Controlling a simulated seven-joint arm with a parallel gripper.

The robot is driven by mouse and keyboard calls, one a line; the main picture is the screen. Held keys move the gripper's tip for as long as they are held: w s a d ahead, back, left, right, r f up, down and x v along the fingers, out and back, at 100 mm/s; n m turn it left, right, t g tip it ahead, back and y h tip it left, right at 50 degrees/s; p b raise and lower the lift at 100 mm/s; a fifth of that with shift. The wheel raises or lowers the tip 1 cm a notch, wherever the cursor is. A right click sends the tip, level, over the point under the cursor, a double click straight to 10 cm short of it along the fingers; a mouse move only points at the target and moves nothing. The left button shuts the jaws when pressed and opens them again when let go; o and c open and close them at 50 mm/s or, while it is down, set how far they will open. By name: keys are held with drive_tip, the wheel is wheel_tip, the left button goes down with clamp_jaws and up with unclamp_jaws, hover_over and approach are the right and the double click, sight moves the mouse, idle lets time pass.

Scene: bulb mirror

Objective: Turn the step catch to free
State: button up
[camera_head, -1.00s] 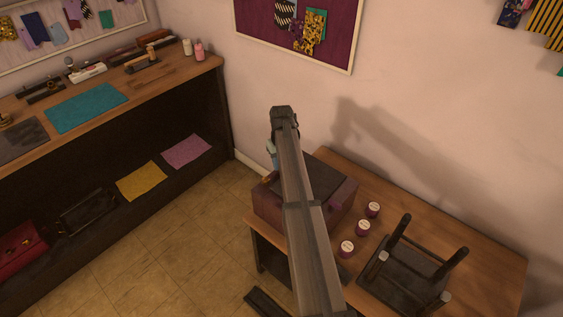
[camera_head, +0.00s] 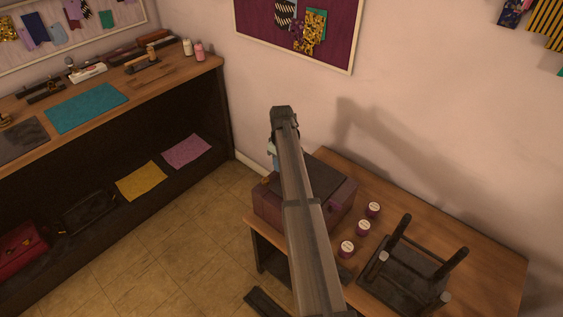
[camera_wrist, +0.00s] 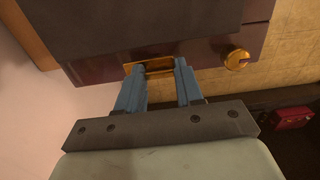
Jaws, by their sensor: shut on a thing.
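A maroon box with a dark top (camera_head: 324,211) stands on the wooden table, partly covered by my arm in the head view. In the wrist view its side (camera_wrist: 103,68) carries a brass piece (camera_wrist: 154,67), which looks like the step catch, and a round brass knob (camera_wrist: 237,60) to its right. My gripper (camera_wrist: 159,75) has its two blue fingers shut on the brass piece, one at each end. In the head view my gripper (camera_head: 273,158) is at the box's far left side, mostly behind the arm. The catch's turn position cannot be read.
Several small labelled jars (camera_head: 363,228) stand right of the box. An upturned dark stool (camera_head: 408,278) lies on the table (camera_head: 482,252). A workbench (camera_head: 165,85) with tools runs along the left, with clear floor between.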

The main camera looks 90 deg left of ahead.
drive_tip(key=o, duration=1)
drive_tip(key=shift+o, duration=0.2)
drive_tip(key=shift+r, duration=0.1)
wheel_tip(320, 180, up, 14)
drive_tip(key=shift+f, duration=0.2)
idle(0.3)
